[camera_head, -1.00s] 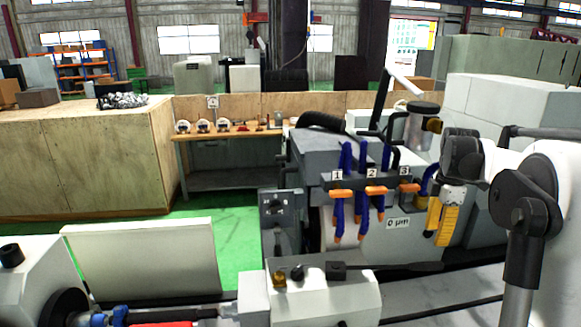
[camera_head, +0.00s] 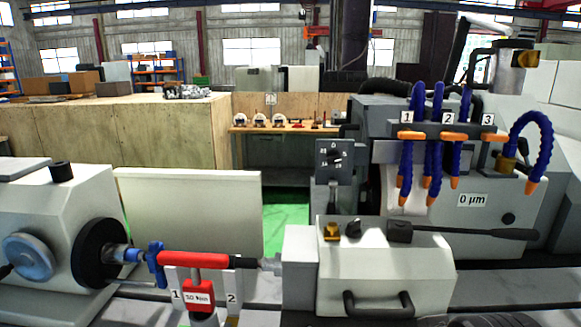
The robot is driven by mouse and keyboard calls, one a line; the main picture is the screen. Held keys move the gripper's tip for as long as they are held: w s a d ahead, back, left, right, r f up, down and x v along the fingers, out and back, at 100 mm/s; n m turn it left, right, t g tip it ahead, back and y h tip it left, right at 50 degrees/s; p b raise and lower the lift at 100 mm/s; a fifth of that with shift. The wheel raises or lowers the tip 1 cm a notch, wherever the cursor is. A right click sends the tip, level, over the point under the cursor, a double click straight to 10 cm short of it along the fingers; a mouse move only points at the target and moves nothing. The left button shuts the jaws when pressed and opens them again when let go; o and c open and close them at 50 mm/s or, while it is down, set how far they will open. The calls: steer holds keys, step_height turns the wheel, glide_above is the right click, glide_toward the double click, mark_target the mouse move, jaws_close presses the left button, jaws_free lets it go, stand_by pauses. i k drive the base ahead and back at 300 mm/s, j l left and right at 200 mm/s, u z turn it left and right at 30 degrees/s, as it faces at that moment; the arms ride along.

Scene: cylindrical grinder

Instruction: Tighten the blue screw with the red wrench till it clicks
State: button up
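A red horizontal bar (camera_head: 195,259) lies between the blue clamp-like part (camera_head: 156,264) and the pointed centre at its right. Below it is a red block (camera_head: 200,296) labelled "50 Nm", apparently part of the red wrench; I cannot tell how bar and block join. The block is by a white stand (camera_head: 173,279) marked 1 and 2. The blue screw cannot be told apart from the blue clamp-like part. Another small blue piece (camera_head: 122,253) is near the black chuck (camera_head: 98,252). My gripper is not in view.
The white headstock (camera_head: 65,215) stands at left and the tailstock housing (camera_head: 380,265) with a black handle at right. Blue hoses with orange tips (camera_head: 407,165) hang behind. A pale panel (camera_head: 190,215) stands behind the red bar. Green floor shows beyond.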

mark_target(199, 293)
steer(key=u, duration=1.25)
